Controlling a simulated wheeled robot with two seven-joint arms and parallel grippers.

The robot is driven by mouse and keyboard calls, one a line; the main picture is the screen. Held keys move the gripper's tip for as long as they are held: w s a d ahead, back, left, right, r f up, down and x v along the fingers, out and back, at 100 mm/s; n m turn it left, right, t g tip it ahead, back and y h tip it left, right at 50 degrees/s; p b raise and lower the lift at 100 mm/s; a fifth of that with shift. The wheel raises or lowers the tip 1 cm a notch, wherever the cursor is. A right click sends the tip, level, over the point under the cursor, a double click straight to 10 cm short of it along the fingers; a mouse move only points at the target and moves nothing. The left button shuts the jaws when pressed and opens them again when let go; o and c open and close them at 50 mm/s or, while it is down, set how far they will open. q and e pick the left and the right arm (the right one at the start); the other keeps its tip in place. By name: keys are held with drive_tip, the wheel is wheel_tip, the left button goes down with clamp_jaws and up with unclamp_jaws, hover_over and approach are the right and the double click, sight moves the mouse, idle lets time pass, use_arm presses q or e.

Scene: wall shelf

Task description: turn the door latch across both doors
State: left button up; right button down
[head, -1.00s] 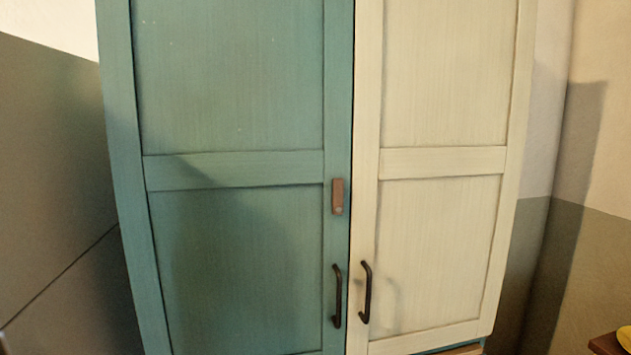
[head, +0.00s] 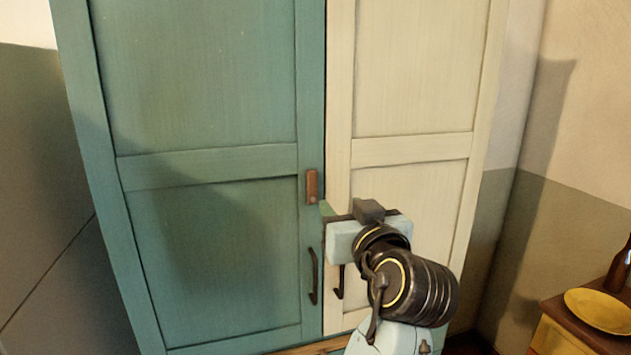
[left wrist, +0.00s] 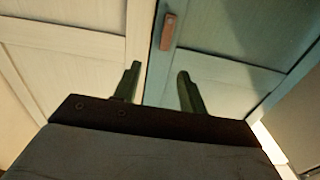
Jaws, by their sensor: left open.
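The door latch (head: 311,187) is a small brown upright bar with a pivot near its lower end. It sits wholly on the teal door (head: 210,250), beside the seam with the cream door (head: 405,90). Both doors look shut. My left gripper (head: 328,210) is in front of the doors, just below and right of the latch. In the left wrist view its two green fingers (left wrist: 158,82) are apart and empty. The latch (left wrist: 170,34) shows beyond the fingertips there, apart from them. My right gripper is out of view.
Dark bar handles, one on the teal door (head: 314,276) and one on the cream door (head: 339,282), stand out below the latch. A wooden table (head: 570,315) with a yellow plate (head: 603,308) and a brown bottle (head: 619,268) is at the lower right.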

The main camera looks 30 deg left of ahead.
use_arm(q)
drive_tip(key=r, duration=0.1)
drive_tip(key=p, duration=0.4)
approach(313, 175)
drive_tip(key=shift+n, duration=0.3)
drive_tip(key=x, duration=0.6)
drive_tip(key=shift+w+a+r, duration=0.15)
drive_tip(key=shift+w+a, duration=0.1)
drive_tip(key=shift+w, duration=0.05)
drive_tip(key=shift+w+a, duration=0.4)
drive_tip(key=shift+a, duration=0.1)
drive_tip(key=shift+c, duration=0.4)
clamp_jaws()
